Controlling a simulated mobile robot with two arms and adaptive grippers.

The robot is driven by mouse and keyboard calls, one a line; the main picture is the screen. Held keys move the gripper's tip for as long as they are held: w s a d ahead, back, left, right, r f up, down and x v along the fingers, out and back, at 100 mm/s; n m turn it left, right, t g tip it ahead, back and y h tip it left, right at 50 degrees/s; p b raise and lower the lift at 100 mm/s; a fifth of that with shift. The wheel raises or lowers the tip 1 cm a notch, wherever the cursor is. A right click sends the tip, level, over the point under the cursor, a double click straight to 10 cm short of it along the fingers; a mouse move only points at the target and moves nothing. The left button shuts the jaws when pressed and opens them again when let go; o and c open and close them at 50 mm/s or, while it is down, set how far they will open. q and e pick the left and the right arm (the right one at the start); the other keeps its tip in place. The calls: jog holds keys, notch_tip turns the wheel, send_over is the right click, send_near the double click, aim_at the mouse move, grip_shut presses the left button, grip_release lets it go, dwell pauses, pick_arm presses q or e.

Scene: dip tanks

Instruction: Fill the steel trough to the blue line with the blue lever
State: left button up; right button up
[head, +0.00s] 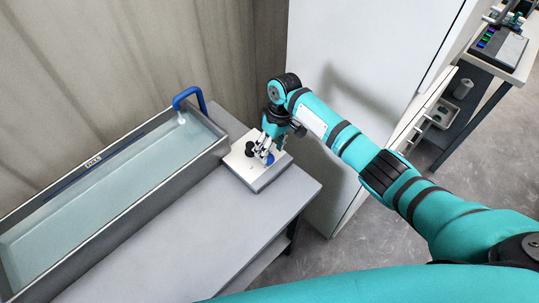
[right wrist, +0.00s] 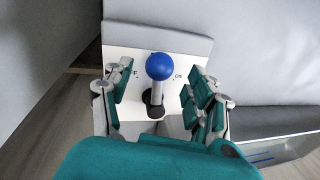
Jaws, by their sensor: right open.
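The steel trough (head: 160,200) stands at the left in the head view, holding pale water (head: 100,205). The blue line (head: 75,177) runs along its back wall, close above the water's edge; the exact gap is too small to judge. A blue spout (head: 188,95) arches over the far end, with a pale streak below it. The blue lever (right wrist: 159,67), ball-topped on a dark stem, rises from a white box (head: 245,173) beside the trough. My right gripper (head: 267,150) is open around the lever, fingers (right wrist: 157,88) on either side, apart from the ball. My left gripper is out of view.
The grey table (head: 180,245) has clear room in front of the box. A white cabinet (head: 350,50) stands behind my right arm, and a curtain (head: 110,60) hangs behind the trough. Another bench (head: 515,65) with equipment is at the far right.

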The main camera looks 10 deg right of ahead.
notch_tip(320, 180, up, 8)
jog(key=d, duration=0.1)
jog(key=shift+w+d+r, duration=0.15)
jog(key=shift+w+d, duration=0.1)
jog(key=shift+w, duration=0.1)
